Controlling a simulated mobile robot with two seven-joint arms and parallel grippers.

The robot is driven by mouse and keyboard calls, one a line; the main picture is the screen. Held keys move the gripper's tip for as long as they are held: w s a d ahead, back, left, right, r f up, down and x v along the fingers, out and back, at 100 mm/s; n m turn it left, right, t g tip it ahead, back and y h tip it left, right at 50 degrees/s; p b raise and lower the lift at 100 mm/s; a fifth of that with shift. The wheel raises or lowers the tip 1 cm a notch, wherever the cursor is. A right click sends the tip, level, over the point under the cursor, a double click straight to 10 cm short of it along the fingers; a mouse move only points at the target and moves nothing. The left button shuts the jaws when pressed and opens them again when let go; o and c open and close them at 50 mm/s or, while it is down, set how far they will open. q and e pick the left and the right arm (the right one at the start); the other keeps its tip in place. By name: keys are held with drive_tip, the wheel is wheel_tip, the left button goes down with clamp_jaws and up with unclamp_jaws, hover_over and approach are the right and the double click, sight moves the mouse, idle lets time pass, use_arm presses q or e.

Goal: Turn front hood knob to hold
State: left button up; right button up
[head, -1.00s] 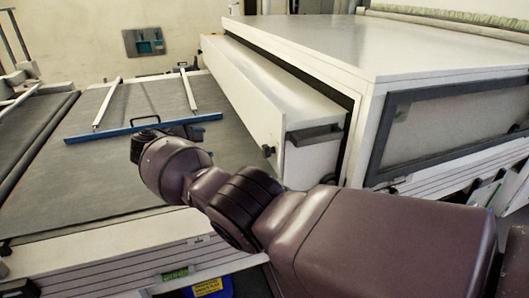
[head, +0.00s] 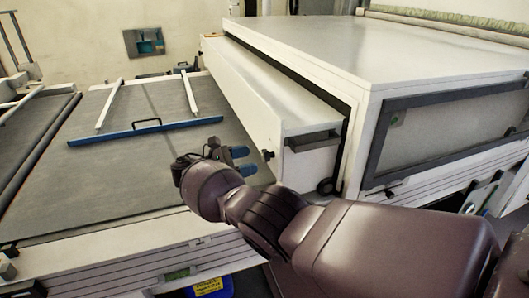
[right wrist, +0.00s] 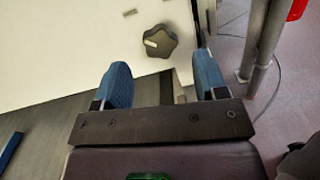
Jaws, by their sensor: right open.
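The front hood knob (head: 267,155) is a small black knob on the white face of the hood (head: 251,115), near its lower front corner. In the right wrist view the knob (right wrist: 160,41) is lobed, with a white mark on its left side. My right gripper (head: 243,161) is open and empty, its blue fingertips pointing right toward the knob, just short of it. In the right wrist view the knob shows ahead, between and beyond the two fingers (right wrist: 161,62), apart from both. My left gripper is not in view.
A grey belt bed (head: 100,180) lies left of the hood, with a blue bar (head: 145,131) and white rails across it. A black handle (head: 312,141) sits on the hood's end face. The white tunnel body (head: 390,50) stands at right.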

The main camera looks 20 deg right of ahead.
sight(263, 156)
drive_tip(key=d+p, duration=0.1)
drive_tip(key=d, duration=0.3)
drive_tip(key=shift+r, duration=0.1)
drive_tip(key=shift+w+d+p, duration=0.1)
drive_tip(key=shift+d+p, duration=0.25)
drive_tip(key=shift+d, duration=0.4)
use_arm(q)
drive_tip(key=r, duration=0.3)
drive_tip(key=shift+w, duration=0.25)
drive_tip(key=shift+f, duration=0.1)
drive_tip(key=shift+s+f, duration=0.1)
use_arm(e)
drive_tip(key=c, duration=0.9)
